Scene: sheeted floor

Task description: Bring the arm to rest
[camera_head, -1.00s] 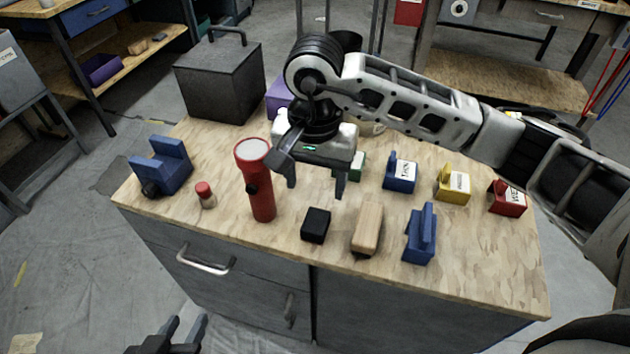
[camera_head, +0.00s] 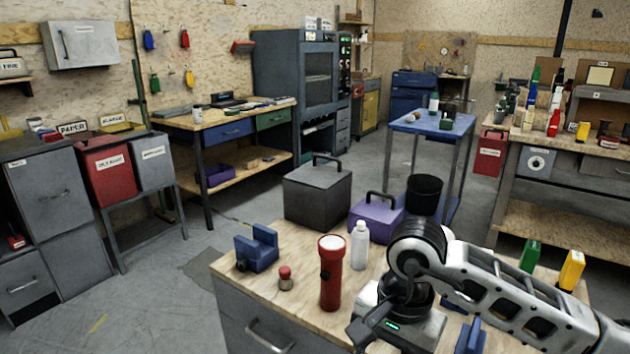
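My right arm (camera_head: 500,290) comes in from the lower right and reaches over the near wooden workbench (camera_head: 290,290). My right gripper (camera_head: 396,328) hangs at its end, pointing down at the bottom edge of the head view, right of a red flashlight (camera_head: 331,280). My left gripper and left arm are out of the picture.
On the workbench stand a blue clamp-like block (camera_head: 257,250), a small red-capped jar (camera_head: 285,279), a white bottle (camera_head: 359,245), a dark grey box (camera_head: 318,196) and a purple box (camera_head: 377,218). Green (camera_head: 531,255) and yellow (camera_head: 571,270) blocks show behind my arm. Grey floor (camera_head: 150,300) is open at left.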

